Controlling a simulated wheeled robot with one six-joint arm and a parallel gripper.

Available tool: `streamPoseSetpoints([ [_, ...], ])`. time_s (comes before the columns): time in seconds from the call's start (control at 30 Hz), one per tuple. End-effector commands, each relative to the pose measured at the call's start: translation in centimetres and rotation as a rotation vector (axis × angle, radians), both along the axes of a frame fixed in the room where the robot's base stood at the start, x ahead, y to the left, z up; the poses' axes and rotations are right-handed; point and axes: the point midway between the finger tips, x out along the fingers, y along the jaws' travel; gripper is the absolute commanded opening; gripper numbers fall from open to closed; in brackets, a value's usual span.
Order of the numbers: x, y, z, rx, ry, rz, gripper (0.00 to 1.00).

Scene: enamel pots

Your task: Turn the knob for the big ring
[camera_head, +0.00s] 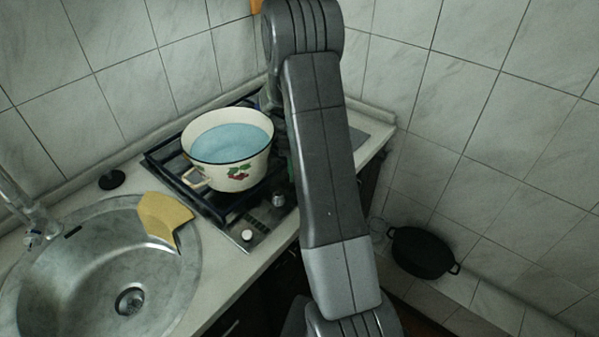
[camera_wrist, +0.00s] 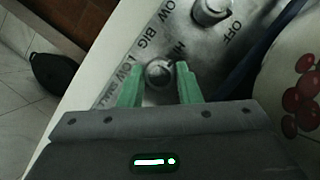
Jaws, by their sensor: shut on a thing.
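In the wrist view my gripper (camera_wrist: 159,75) has its two green fingers on either side of a small round metal knob (camera_wrist: 158,73), and is shut on it. The labels BIG, LOW and HI are printed around this knob on the steel panel (camera_wrist: 188,45). A second knob (camera_wrist: 210,10) lies further up, near the word OFF. In the head view my arm hides the gripper and the held knob. Two other knobs show there, a pale one (camera_head: 247,235) and a grey one (camera_head: 278,199). The rings are not clearly visible.
A cream pot (camera_head: 228,178) with blue contents and a cherry pattern stands on the black grate (camera_head: 212,205), close to the knobs. A steel sink (camera_head: 90,270) with a yellow cloth (camera_head: 163,216) is to the left. A black pan (camera_head: 423,253) sits low at right.

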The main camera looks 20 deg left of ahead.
Motion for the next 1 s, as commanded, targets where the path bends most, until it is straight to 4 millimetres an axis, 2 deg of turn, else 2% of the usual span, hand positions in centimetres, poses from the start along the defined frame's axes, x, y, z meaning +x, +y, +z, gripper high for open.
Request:
streamPoseSetpoints([
  [0.67,0.02,0.04,0.03,0.001,-0.002,0.057,0.08],
  [0.7,0.02,0.03,0.03,0.001,-0.002,0.057,0.39],
  [0.77,0.02,0.04,0.03,0.000,-0.002,0.056,0.51],
  [0.8,0.01,0.04,0.02,0.000,-0.002,0.056,0.53],
  [1.0,-0.01,0.03,0.01,0.001,-0.001,0.056,0.53],
])
